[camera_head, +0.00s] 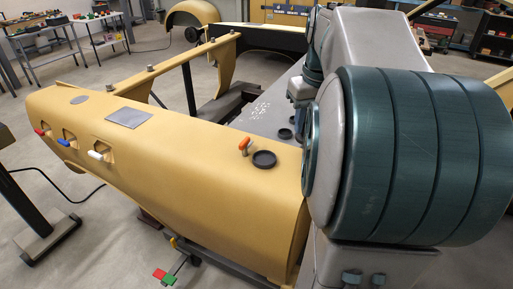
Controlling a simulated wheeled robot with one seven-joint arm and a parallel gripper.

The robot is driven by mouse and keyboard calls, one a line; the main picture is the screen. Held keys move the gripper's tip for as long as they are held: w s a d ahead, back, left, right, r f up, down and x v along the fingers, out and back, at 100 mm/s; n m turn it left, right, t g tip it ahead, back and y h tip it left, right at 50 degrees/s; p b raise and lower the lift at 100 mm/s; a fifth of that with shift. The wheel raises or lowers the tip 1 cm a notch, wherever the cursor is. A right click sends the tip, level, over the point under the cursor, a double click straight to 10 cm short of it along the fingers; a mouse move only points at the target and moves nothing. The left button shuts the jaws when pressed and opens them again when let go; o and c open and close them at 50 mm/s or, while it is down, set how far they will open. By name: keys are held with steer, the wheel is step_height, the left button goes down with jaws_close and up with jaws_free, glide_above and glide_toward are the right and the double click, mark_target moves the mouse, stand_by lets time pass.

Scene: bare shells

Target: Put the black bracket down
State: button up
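I cannot make out a black bracket in the head view. My own arm, grey with large teal bands, fills the right side and hides what lies behind it. My gripper does not show, so I cannot see whether it holds anything. A long yellow body shell (200,172) lies in front of me. On its top are a small round black dish (264,159), an orange-topped lever (244,145) beside it, and a flat grey square plate (128,117).
Red (41,131), blue (63,142) and white (95,155) levers stick out of recesses on the shell's left side. Red and green pedals (163,276) sit low in front. A dark stand (45,238) is at left. Cluttered benches (100,30) stand behind; open floor lies between.

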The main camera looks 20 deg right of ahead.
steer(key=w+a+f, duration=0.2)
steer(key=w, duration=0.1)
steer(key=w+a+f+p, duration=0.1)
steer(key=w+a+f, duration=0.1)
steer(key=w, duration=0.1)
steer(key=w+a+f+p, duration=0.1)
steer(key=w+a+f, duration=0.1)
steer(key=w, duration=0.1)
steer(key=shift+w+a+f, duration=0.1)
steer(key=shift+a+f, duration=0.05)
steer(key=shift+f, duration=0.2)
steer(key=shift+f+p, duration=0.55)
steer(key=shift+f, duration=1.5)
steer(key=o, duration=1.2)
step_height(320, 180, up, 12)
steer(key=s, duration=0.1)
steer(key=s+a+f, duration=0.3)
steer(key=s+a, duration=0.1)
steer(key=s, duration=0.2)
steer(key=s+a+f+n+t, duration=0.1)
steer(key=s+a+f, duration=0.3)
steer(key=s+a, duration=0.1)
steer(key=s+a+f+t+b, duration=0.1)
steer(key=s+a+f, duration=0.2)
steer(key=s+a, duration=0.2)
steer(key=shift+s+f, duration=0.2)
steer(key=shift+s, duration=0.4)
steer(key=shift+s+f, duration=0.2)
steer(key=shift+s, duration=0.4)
